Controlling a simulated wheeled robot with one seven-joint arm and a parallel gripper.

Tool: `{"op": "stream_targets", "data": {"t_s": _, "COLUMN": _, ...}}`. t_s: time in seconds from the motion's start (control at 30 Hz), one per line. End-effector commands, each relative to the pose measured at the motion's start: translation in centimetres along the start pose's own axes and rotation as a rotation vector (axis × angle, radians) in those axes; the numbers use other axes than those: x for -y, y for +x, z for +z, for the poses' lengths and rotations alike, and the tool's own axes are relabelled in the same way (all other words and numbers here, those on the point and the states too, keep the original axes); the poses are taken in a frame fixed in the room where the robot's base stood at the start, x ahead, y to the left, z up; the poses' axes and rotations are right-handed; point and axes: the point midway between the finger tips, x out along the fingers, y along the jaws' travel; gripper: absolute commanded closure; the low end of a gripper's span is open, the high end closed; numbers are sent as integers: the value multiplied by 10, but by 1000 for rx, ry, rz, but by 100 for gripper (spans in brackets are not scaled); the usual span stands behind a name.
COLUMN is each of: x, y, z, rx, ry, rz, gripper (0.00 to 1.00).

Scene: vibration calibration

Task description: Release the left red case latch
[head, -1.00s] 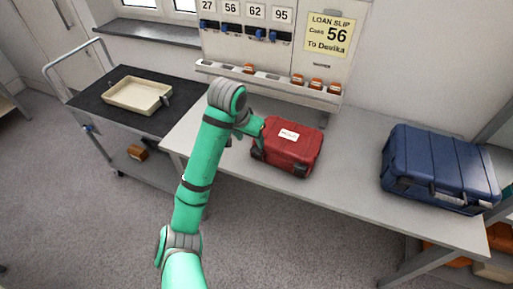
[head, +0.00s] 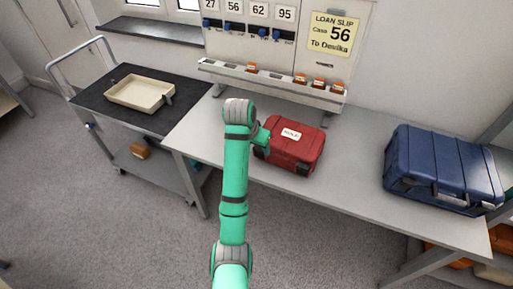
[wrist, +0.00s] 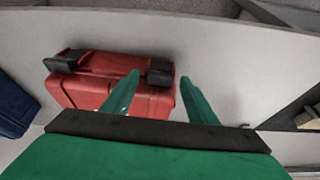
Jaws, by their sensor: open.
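The red case (head: 295,145) lies shut on the bench with a white label on its lid. Its right black latch (head: 303,168) shows on the front, and its left side is partly hidden behind my arm. In the wrist view the case appears turned around, with the left latch (wrist: 160,72) at the picture's right and the right latch (wrist: 65,60) at the picture's left. My gripper (wrist: 160,77) is open and empty. Its fingers appear on either side of the left latch. I cannot tell whether either finger touches it.
A blue case (head: 440,168) stands on the right of the grey bench (head: 350,190). A trolley (head: 100,98) with a cream tray (head: 140,92) is at the left. A wall rack (head: 270,80) with orange-lidded jars stands behind the red case. Bare bench lies between the cases.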

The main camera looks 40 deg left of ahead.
Motion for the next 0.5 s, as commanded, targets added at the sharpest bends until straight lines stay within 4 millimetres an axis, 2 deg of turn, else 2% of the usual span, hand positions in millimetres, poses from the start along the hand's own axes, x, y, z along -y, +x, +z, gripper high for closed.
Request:
{"op": "stream_targets", "data": {"t_s": 0.2, "x": 0, "y": 8, "z": 1, "rx": 2, "ry": -1, "rz": -1, "gripper": 48}}
{"op": "stream_targets", "data": {"t_s": 0.5, "x": 2, "y": 10, "z": 2, "rx": 3, "ry": -3, "rz": -2, "gripper": 48}}
